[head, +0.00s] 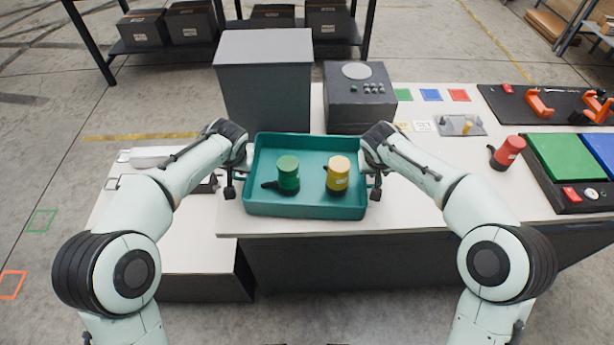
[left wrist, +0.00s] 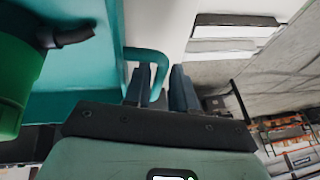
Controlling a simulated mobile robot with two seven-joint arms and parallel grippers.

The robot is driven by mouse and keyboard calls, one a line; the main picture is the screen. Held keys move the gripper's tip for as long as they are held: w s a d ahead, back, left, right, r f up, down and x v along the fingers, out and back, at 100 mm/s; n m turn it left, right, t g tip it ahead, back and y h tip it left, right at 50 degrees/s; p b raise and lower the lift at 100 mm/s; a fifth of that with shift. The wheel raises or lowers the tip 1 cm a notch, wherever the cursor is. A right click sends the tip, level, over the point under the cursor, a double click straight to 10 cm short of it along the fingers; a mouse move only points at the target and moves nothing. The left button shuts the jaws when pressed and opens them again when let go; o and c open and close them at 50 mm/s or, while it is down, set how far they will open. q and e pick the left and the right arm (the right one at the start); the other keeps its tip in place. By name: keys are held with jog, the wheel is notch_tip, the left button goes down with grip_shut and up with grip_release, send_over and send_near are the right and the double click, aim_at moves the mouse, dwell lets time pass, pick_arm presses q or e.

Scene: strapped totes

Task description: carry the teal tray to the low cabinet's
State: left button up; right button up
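The teal tray (head: 305,211) stands level at the front edge of the white worktop, as far as I can tell resting on it. My left gripper (head: 231,183) is at the tray's left end. A low white-topped cabinet (head: 185,258) stands at the left.
A tall grey box (head: 265,85) and a dark button unit (head: 358,98) stand close behind the tray. A red cylinder (head: 508,152) and green panel (head: 567,165) are to the right. A white item (head: 155,157) lies at the low cabinet's back; its front top is clear.

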pick_arm(q)
jog(key=shift+w+a+f, duration=0.1)
jog(key=shift+w+f, duration=0.15)
jog(key=shift+f, duration=0.25)
pick_arm(e)
jog(key=shift+w+d+f, duration=0.15)
jog(key=shift+w+f, duration=0.05)
jog(key=shift+f, duration=0.3)
pick_arm(q)
grip_shut()
pick_arm(e)
grip_shut()
pick_arm(q)
jog(key=shift+r, duration=0.25)
pick_arm(e)
jog(key=shift+w+r, duration=0.1)
jog(key=shift+r, duration=0.15)
